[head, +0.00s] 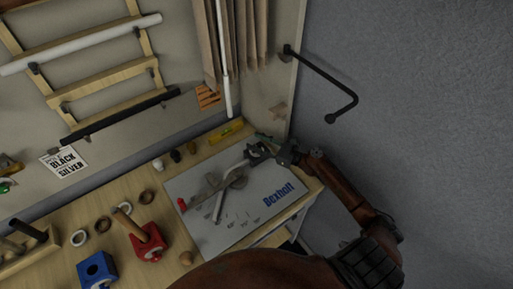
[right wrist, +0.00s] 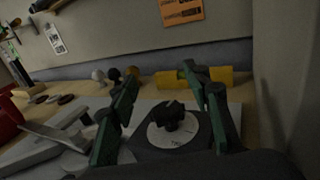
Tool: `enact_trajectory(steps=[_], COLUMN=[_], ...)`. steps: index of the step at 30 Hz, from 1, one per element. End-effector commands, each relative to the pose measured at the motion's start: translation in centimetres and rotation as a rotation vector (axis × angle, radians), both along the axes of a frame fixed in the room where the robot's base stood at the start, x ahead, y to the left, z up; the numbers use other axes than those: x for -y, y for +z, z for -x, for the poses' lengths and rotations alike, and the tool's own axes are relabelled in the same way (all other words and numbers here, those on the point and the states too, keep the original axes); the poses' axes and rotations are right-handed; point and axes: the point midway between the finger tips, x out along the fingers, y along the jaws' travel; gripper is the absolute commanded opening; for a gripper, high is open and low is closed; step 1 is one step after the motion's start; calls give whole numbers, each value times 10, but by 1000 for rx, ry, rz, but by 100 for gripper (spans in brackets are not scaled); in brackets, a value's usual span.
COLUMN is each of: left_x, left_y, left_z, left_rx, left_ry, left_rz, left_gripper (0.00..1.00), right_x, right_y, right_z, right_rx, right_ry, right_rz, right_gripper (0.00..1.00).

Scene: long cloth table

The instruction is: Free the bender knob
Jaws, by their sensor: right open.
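In the right wrist view a dark lobed knob (right wrist: 172,117) sits on a pale round disc (right wrist: 168,136) over a dark plate. My right gripper (head: 258,151) is at the bender's upper right end. Its green-faced fingers (right wrist: 163,80) are open, one on each side of the knob in that view, with visible gaps. The knob is too small to make out in the head view. My left gripper is not in view.
A yellow level (head: 226,131) lies behind the mat, near the wall. A black rod bracket (head: 325,75) juts from the right wall.

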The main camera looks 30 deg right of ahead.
Motion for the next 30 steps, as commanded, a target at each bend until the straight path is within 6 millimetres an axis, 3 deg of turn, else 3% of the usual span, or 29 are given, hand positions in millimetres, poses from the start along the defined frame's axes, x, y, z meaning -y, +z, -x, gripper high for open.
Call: enact_trajectory(steps=[6, 11, 30], left_x=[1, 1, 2], left_y=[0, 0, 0], left_z=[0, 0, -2], left_rx=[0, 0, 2], left_ry=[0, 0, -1], left_rz=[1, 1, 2], left_gripper=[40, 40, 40], right_x=[0, 0, 0], right_y=[39, 53, 57], right_z=[0, 0, 0], right_rx=[1, 0, -1], right_ry=[3, 2, 0], right_rz=[4, 1, -1], right_gripper=[44, 44, 44])
